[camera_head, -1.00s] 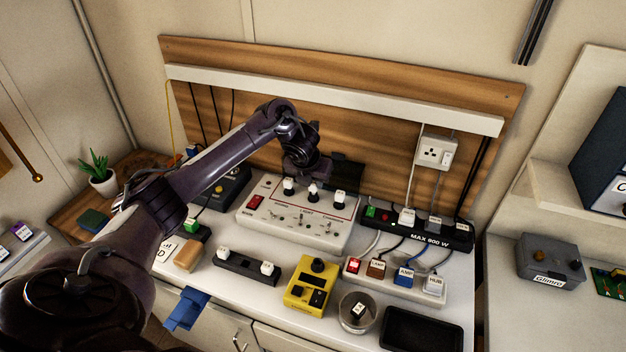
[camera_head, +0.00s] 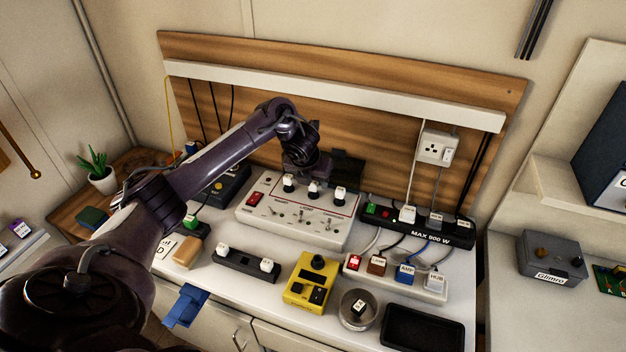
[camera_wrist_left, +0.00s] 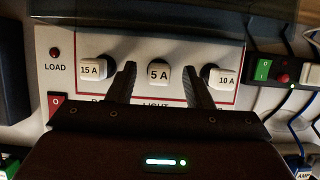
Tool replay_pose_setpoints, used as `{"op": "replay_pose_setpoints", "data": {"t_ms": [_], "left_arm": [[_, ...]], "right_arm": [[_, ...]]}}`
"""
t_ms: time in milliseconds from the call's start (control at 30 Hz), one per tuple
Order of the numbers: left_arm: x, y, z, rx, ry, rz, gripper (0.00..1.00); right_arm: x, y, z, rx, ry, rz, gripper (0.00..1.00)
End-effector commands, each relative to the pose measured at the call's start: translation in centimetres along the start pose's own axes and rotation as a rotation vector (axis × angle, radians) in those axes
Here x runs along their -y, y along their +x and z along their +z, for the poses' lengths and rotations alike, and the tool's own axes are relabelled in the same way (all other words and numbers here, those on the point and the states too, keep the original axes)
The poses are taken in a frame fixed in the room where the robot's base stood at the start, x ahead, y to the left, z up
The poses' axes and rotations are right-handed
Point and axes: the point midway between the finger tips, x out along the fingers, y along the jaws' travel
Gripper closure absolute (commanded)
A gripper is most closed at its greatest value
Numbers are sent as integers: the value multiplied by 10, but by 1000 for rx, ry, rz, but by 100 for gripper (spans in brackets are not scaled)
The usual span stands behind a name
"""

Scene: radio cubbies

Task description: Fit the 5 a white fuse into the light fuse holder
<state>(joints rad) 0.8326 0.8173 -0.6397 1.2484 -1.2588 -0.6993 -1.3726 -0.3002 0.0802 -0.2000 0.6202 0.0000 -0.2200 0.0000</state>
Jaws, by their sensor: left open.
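The white 5 A fuse (camera_wrist_left: 159,74) stands in the middle position of the fuse panel (camera_wrist_left: 75,85), above the partly covered word LIGHT, in the left wrist view. It also shows as the middle white block (camera_head: 313,189) in the head view. I cannot tell how deep it sits. My left gripper (camera_wrist_left: 158,66) is open, with one finger on each side of the fuse and a gap at both sides. In the head view the gripper (camera_head: 303,172) is over the panel's back edge. The light holder under the fuse is hidden. My right gripper is not in view.
A 15 A fuse (camera_wrist_left: 92,70) and a 10 A fuse (camera_wrist_left: 222,79) flank it closely. A raised dark cover (camera_head: 347,168) stands behind the panel. In front are a black strip (camera_head: 245,262), a yellow device (camera_head: 311,283) and a bowl (camera_head: 347,321). A black power strip (camera_head: 455,237) stands right.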

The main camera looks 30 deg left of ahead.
Motion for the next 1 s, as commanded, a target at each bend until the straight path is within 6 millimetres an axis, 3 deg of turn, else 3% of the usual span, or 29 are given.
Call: {"op": "replay_pose_setpoints", "data": {"t_ms": [300, 400, 1000], "left_arm": [[0, -51, 1, 6, 2, 0, 54], [-1, -67, 3, 5, 2, 2, 54], [0, -74, 0, 2, 0, 0, 54]], "right_arm": [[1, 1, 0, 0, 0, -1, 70], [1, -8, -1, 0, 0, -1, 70], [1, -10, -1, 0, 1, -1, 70]]}}
